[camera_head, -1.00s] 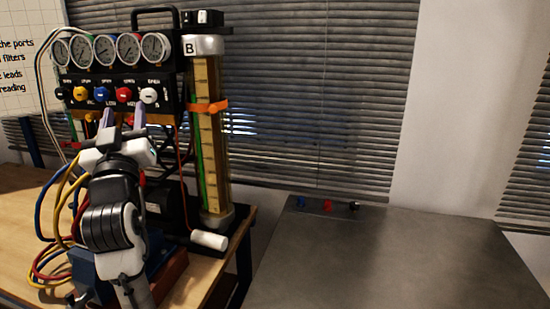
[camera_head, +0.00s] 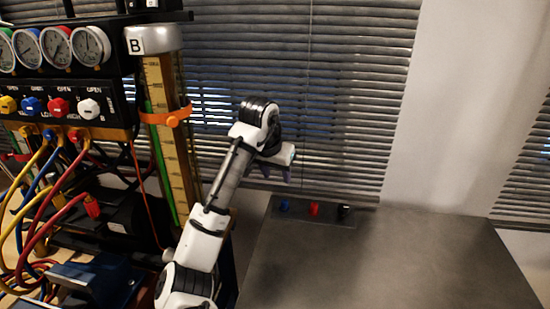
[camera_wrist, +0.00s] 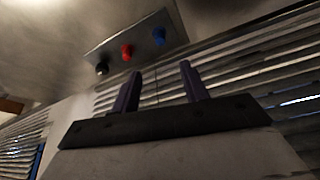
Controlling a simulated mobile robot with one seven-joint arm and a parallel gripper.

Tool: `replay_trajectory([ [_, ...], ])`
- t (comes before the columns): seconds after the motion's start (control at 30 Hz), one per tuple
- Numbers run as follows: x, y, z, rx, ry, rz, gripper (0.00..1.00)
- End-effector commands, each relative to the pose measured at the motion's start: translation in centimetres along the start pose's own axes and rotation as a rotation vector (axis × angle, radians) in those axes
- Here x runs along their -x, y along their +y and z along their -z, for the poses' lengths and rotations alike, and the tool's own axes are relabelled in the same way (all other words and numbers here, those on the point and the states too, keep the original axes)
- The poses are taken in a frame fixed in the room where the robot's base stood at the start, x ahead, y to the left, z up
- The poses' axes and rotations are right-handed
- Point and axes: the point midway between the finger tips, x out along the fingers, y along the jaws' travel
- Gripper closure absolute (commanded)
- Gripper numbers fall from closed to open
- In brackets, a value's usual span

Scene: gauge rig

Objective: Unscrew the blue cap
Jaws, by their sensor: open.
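A small blue cap (camera_head: 284,205) stands at the left end of a row on a dark plate (camera_head: 330,217), at the back left of the grey table. A red cap (camera_head: 314,209) and a black cap (camera_head: 343,211) stand beside it. In the wrist view, the blue cap (camera_wrist: 159,36) is at the right of the row, beyond my fingertips. My gripper (camera_head: 282,172) is above the row's left end, its fingers apart and empty, not touching the caps. Its two purple fingers also show in the wrist view (camera_wrist: 160,78). On the rig there is a blue knob (camera_head: 32,105).
The gauge rig (camera_head: 65,95) with several knobs and coloured hoses (camera_head: 45,215) stands at the left. A tall column marked B (camera_head: 160,130) is left of my arm. Window blinds (camera_head: 330,100) are behind. The grey table top (camera_head: 390,260) is largely bare.

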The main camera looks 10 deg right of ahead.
Motion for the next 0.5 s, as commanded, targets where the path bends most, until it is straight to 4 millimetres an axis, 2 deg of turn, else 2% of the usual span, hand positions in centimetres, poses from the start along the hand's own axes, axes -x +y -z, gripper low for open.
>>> replay_trajectory([
  [0.17,-0.6,0.1,-0.1,-0.001,-0.014,-0.001,0.55],
  [0.27,-1.6,0.1,-0.1,0.000,-0.014,-0.001,0.55],
  [0.5,-6.0,0.1,-0.2,0.000,-0.014,-0.001,0.55],
])
